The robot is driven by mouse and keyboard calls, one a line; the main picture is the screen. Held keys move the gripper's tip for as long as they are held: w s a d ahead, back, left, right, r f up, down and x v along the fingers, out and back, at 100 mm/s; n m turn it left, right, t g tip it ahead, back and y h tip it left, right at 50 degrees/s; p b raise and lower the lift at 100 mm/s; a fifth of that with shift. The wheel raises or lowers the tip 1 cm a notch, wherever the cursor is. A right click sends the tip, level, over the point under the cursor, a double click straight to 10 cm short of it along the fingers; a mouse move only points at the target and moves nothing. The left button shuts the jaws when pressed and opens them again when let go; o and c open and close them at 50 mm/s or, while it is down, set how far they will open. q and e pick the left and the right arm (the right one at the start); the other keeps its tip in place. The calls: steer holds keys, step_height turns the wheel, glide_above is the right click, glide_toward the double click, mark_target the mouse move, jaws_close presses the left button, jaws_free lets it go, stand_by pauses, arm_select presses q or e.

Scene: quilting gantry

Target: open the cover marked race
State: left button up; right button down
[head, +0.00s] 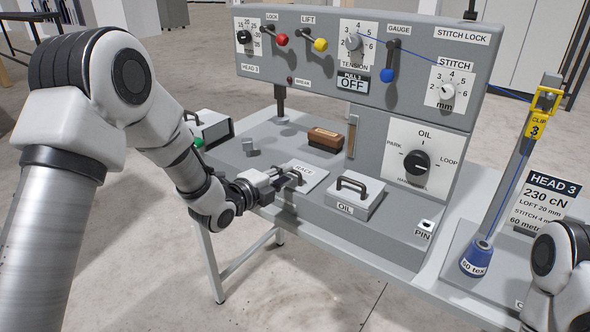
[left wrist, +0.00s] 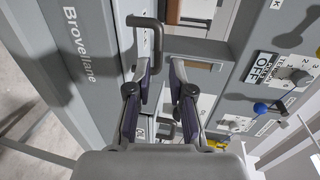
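The cover marked race (head: 313,176) is a light plate with a dark U-shaped handle, lying flat on the grey bench top; it looks closed. My left gripper (head: 284,181) is at the left side of this cover, close to its handle. In the left wrist view the two fingers (left wrist: 158,72) are apart, and the handle (left wrist: 157,38) stands just ahead, its near end about between the tips. I cannot tell whether they touch it. My right arm shows at the lower right of the head view; its gripper is out of sight.
The oil cover (head: 357,197) with its own handle is just right of the race cover. A brown wooden block (head: 325,139) lies behind it. The control panel (head: 420,110) rises at the back. A blue cone (head: 477,258) and thread post stand at right.

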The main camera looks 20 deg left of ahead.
mark_target(293, 171)
arm_select(q)
steer(key=x, duration=0.4)
steer(key=shift+w+f+p, duration=0.1)
steer(key=shift+w+p, duration=0.2)
steer(key=shift+w+f, duration=0.1)
jaws_close()
